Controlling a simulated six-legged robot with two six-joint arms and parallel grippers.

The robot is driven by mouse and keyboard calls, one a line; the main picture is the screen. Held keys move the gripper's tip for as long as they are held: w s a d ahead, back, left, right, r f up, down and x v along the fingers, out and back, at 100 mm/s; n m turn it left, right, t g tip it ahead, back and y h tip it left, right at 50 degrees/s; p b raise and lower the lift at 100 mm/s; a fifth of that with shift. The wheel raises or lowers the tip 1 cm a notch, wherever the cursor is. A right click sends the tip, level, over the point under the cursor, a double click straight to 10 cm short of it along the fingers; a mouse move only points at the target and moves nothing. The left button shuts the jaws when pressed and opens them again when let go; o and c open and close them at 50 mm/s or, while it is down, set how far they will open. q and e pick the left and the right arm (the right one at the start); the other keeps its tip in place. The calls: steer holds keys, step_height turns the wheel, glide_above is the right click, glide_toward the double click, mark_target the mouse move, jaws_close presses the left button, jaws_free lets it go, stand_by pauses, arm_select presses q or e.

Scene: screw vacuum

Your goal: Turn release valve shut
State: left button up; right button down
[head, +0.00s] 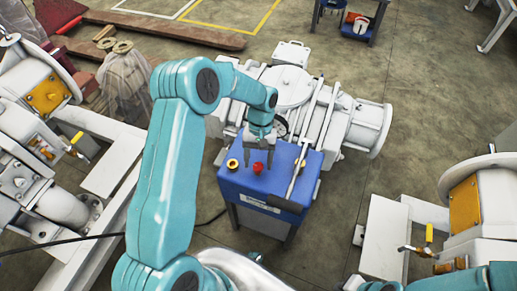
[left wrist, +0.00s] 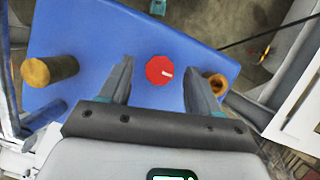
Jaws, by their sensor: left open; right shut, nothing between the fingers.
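A red knob (head: 257,168) stands on top of the blue box (head: 265,190) in the head view. In the left wrist view the red knob (left wrist: 160,70) has several flat sides and a white mark towards its right edge. No label naming the release valve can be read. My left gripper (head: 258,160) points down over the box at the knob. In the left wrist view, its open fingers (left wrist: 158,64) stand on either side of the knob, with a gap on both sides. Teal parts of my right arm show at the bottom right, but its gripper is out of view.
A brass-coloured fitting (left wrist: 50,70) stands left of the knob and a brass ring (left wrist: 217,84) right of it. A white pump (head: 290,88) lies behind the box. White machinery stands on both sides. A black cable (head: 75,239) crosses the lower left.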

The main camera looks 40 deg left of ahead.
mark_target(258, 164)
arm_select(q)
step_height(258, 164, up, 20)
steer(key=p, duration=0.1)
steer(key=shift+f+p, duration=0.15)
steer(key=shift+p, duration=0.15)
steer(key=shift+s, duration=0.15)
